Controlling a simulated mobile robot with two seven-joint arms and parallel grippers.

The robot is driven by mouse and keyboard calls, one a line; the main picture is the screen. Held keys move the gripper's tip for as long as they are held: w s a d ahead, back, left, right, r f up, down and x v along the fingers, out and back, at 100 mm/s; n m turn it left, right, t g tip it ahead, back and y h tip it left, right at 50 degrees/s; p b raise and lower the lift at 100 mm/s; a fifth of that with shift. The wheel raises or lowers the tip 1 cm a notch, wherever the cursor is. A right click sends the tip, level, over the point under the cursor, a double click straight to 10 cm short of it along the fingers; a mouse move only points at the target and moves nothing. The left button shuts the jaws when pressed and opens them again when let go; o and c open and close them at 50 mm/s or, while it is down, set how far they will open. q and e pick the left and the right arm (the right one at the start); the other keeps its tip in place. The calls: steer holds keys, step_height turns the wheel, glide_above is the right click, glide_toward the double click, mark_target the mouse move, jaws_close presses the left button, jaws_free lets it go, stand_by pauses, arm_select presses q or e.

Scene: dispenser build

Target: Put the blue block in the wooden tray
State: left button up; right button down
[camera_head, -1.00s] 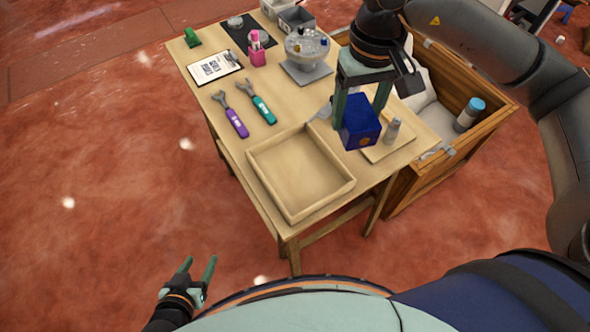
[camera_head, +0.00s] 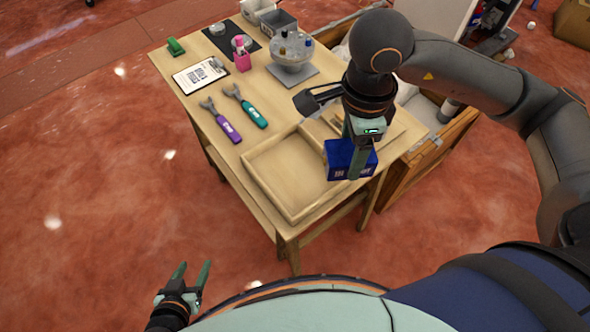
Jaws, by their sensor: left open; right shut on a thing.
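The blue block (camera_head: 338,158) is in my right gripper (camera_head: 360,165), which is shut on it. The block hangs over the right side of the wooden tray (camera_head: 262,180), covering part of its right rim. I cannot tell how high above the tray it is. The tray is shallow and square, stands at the near end of the table, and its visible inside is empty. My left gripper (camera_head: 188,278) is open and empty, low over the floor and apart from the table.
The wooden table (camera_head: 222,172) also bears a purple wrench (camera_head: 227,128), a teal wrench (camera_head: 252,113), a clipboard (camera_head: 200,74), a pink cup (camera_head: 242,62) and a dispenser bowl (camera_head: 292,52). A wooden crate (camera_head: 412,180) stands at the right.

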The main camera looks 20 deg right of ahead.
steer(key=m, duration=0.2)
steer(key=s+m, duration=0.1)
steer(key=m, duration=0.3)
steer(key=shift+s+a+f, duration=0.15)
steer(key=shift+s+f, duration=0.2)
steer(key=s+m, duration=0.1)
steer(key=m, duration=0.5)
glide_toward(295, 173)
steer(key=shift+s+d+f+p, duration=0.25)
steer(key=shift+s+d+p, duration=0.1)
steer(key=shift+s+p, duration=0.1)
steer(key=shift+w+a+f, duration=0.2)
steer(key=shift+w+f, duration=0.2)
steer(key=shift+f, duration=0.15)
step_height(295, 173, down, 3)
steer(key=shift+w+f, duration=0.1)
steer(key=shift+f, duration=0.05)
steer(key=shift+f, duration=0.1)
